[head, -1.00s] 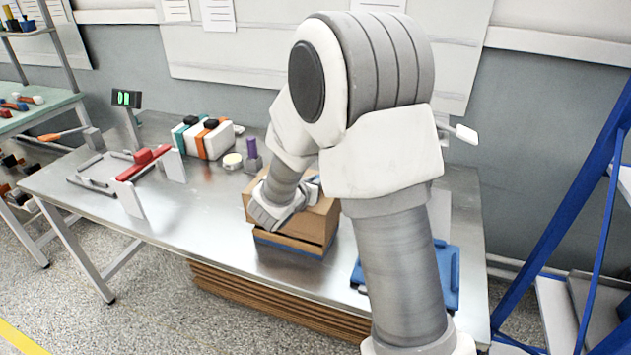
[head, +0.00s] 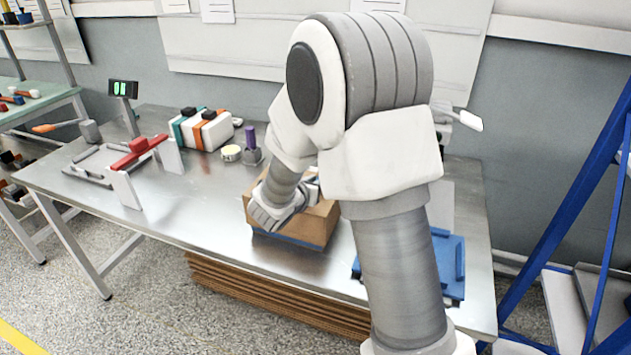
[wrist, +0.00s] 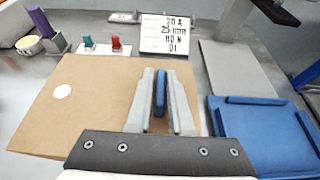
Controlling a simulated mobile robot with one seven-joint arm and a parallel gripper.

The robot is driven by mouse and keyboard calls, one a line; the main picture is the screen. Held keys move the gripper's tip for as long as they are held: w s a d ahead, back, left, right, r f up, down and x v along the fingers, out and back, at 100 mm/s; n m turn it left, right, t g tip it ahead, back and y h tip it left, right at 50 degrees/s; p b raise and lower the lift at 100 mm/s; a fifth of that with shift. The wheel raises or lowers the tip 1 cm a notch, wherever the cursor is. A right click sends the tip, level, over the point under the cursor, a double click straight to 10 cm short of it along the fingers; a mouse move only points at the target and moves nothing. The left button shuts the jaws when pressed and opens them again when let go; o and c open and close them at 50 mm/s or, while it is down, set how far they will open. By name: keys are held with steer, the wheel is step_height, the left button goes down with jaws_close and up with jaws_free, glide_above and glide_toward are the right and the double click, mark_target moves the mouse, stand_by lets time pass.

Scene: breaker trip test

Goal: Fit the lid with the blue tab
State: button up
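The brown cardboard lid (wrist: 85,95) fills the middle of the wrist view, with a white round spot on its left part. Its upright blue tab (wrist: 159,92) stands between the two fingers of my gripper (wrist: 160,98), which look closed against it on both sides. In the head view the lid (head: 318,222) sits low over a base with a blue lower edge (head: 290,241), and no gap shows between them on the near side. My gripper (head: 283,205) is over its top there. The lid's far side and the inside are hidden.
A blue tray (wrist: 265,135) lies close to the right. A white card with printing (wrist: 167,34) and green and red switches (wrist: 88,42) stand behind the lid. A purple-topped post (head: 251,143), a tape roll (head: 231,153) and a red-handled fixture (head: 138,150) are further left. The table's front left is clear.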

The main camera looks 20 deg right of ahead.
steer(key=o, duration=0.4)
steer(key=p+v, duration=0.2)
steer(key=v, duration=1.5)
steer(key=shift+s+a+r, duration=0.1)
steer(key=shift+s+r, duration=0.05)
steer(key=shift+s, duration=0.05)
steer(key=s+d+r+m+g+p, duration=0.3)
steer(key=s+d+r+m+g, duration=0.35)
steer(key=s+d+m, duration=0.6)
steer(key=s+a+r+m+y+p, duration=0.1)
steer(key=s+a+r+m+y, duration=0.1)
steer(key=m, duration=0.3)
steer(key=s+a+r+m+t+y+p, duration=0.1)
steer(key=s+a+r+m+y, duration=0.1)
steer(key=m, duration=0.3)
steer(key=s+a+r+m+y+p, duration=0.2)
steer(key=s+a+r+m+y, duration=0.1)
steer(key=m, duration=0.3)
steer(key=shift+r+y, duration=0.3)
steer(key=shift+y, duration=0.3)
